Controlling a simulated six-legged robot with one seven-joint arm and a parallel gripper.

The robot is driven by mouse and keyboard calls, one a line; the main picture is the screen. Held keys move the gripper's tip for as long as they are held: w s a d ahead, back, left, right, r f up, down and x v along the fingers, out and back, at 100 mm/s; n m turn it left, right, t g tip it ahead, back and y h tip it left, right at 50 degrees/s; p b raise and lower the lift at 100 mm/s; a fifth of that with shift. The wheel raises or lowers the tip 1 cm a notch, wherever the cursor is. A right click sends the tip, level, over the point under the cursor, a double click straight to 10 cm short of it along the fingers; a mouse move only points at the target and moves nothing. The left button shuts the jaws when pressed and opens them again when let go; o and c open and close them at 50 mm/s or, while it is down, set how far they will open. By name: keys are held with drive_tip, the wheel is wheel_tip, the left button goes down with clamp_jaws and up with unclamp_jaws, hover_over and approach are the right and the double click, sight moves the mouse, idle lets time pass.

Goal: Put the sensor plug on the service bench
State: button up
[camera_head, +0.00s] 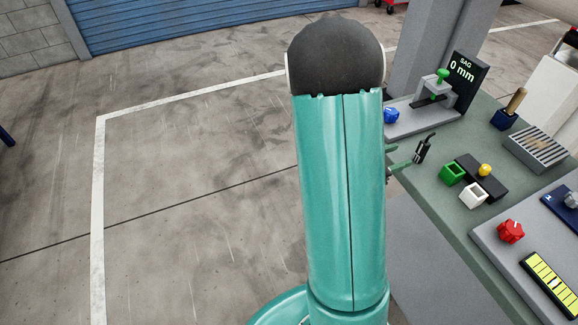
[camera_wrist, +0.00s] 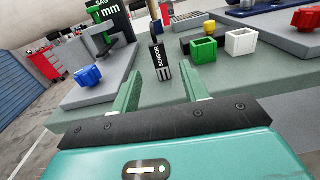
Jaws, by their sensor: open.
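The sensor plug (camera_wrist: 161,66) is a small black block with a white label reading SENSOR. The plug also shows in the head view (camera_head: 423,149), just right of my fingertips. My gripper (camera_wrist: 159,76) is open, with its two green fingers either side of the plug's lower part in the wrist view. Gaps show between the plug and both fingers. In the head view my gripper (camera_head: 402,161) is partly hidden behind my arm. I cannot tell how deep the plug sits between the fingers.
A grey fixture with a blue knob (camera_head: 391,116) and a SAG 0 mm display (camera_head: 464,75) stands behind. Right of the plug are a green open box (camera_head: 452,174), a white open box (camera_head: 473,195) and a yellow knob (camera_head: 485,169). A red knob (camera_head: 511,231) sits on a grey panel.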

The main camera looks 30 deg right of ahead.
drive_tip(key=a+r+m+t+y, duration=0.3)
drive_tip(key=a+r+m+y, duration=0.2)
drive_tip(key=a, duration=0.7)
drive_tip(key=w+a+r+m+t+y, duration=0.1)
drive_tip(key=a+r+m+y, duration=0.3)
drive_tip(key=a, duration=0.9)
drive_tip(key=a+r+m+t+y, duration=0.4)
drive_tip(key=a+y, duration=0.4)
drive_tip(key=a, duration=0.5)
drive_tip(key=r+m, duration=0.1)
drive_tip(key=m, duration=0.1)
drive_tip(key=shift+w+r+m+t+y, duration=0.2)
drive_tip(key=shift+r+m+t+y, duration=0.1)
drive_tip(key=shift+r+m, duration=0.1)
drive_tip(key=shift+c, duration=1)
drive_tip(key=shift+d, duration=0.2)
